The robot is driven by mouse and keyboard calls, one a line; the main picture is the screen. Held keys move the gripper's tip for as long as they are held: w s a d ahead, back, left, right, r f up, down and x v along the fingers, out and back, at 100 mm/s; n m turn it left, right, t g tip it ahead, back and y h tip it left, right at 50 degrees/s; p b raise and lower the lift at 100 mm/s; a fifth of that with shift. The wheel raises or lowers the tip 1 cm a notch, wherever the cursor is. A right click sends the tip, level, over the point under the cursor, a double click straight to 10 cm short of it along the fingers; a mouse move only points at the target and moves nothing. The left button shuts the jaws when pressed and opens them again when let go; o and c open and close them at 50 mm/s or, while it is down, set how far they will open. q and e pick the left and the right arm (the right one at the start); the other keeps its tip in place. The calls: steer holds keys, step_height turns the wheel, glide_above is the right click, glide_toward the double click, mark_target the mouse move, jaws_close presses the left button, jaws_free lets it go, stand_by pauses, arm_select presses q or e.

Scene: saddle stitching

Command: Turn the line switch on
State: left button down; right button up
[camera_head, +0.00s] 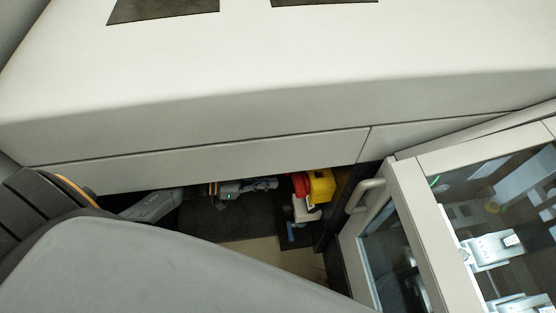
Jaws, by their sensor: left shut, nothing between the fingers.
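The line switch, a red knob on a yellow housing (321,186), sits in the shadowed recess under the pale machine panel, near the middle of the view. My left gripper (270,184) reaches in from the left under the panel edge. It is shut and empty, with its fingertips pointing right, a short way left of the red knob. A gap seems to lie between fingertips and knob. The panel's lower edge hides part of the recess above. I cannot tell the knob's setting. My right gripper is not in view.
The pale machine cover (250,75) overhangs the recess. A door with a glass window and a handle (365,194) stands to the right of the switch. A small white and blue fitting (304,210) is just below the switch. My grey arm fills the lower left.

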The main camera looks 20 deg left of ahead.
arm_select(q)
steer(key=b+x, duration=0.3)
steer(key=x, duration=0.5)
steer(key=shift+w+f, duration=0.1)
steer(key=shift+f, duration=0.05)
step_height(320, 180, down, 3)
steer(key=b, duration=0.3)
steer(key=shift+f+b, duration=0.35)
steer(key=shift+b, duration=0.4)
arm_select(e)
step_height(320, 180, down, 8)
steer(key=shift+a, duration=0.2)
arm_select(q)
steer(key=shift+f+m, duration=0.1)
steer(key=shift+m, duration=0.3)
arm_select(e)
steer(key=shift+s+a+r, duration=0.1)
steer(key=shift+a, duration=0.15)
